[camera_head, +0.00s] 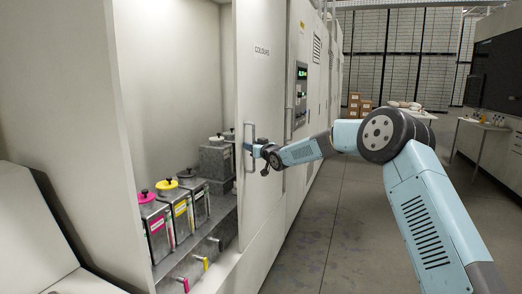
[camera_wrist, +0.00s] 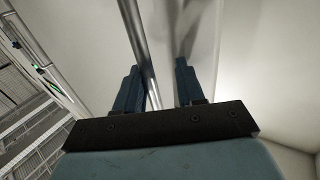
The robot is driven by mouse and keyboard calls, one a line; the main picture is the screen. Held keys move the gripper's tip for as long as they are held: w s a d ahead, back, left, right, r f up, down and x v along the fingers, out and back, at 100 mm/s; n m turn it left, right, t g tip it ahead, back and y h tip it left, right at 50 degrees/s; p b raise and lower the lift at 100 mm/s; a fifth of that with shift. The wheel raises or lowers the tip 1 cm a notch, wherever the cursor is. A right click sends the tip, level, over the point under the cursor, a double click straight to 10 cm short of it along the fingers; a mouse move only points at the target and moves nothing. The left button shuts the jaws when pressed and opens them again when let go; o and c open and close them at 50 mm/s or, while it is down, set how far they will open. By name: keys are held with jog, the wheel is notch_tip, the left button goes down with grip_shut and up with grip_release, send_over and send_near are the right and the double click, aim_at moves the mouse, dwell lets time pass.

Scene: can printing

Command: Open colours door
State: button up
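The colours door (camera_head: 262,95), a pale panel lettered "COLOURS", stands open at the right side of the cabinet opening in the head view. Its vertical metal handle (camera_head: 257,160) is on its face. My gripper (camera_head: 248,147) is at the handle, at about its middle height. In the wrist view the handle bar (camera_wrist: 136,30) runs between the two dark blue fingers of my gripper (camera_wrist: 158,65), close to the left finger. A clear gap shows between the bar and the right finger, so the fingers are apart and not closed on it.
Inside the cabinet stand several ink canisters, with a magenta-lidded (camera_head: 147,197) and a yellow-lidded one (camera_head: 167,185) in front. A control panel (camera_head: 300,93) and another handle (camera_head: 288,123) are further along the wall. The floor (camera_head: 335,235) right of the cabinets is clear.

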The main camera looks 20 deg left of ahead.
jog(key=v, duration=1.3)
jog(key=shift+s+d, duration=0.2)
jog(key=s+d+r+m+h, duration=0.2)
jog(key=s+d+r+h, duration=0.15)
jog(key=s+d, duration=0.45)
jog(key=s+d+r+m+h, duration=0.15)
jog(key=s+d+h, duration=0.25)
jog(key=d, duration=0.8)
jog(key=s+d+r+m+h, duration=0.2)
jog(key=s+d+r+h, duration=0.15)
jog(key=s+d, duration=0.55)
jog(key=s+d+f+m+g+h, duration=0.1)
jog(key=s+d+f+g, duration=0.1)
jog(key=s+d, duration=0.3)
jog(key=s+d+f+m+g+h, duration=0.1)
jog(key=s+d, duration=0.5)
jog(key=s, duration=0.8)
jog(key=s+d+f+m+g, duration=0.2)
jog(key=s+d, duration=0.3)
jog(key=s, duration=0.4)
jog(key=shift+s+d+f+g+h, duration=0.15)
jog(key=shift+s+f+g+h, duration=0.25)
jog(key=shift+g, duration=0.1)
jog(key=shift+m, duration=0.25)
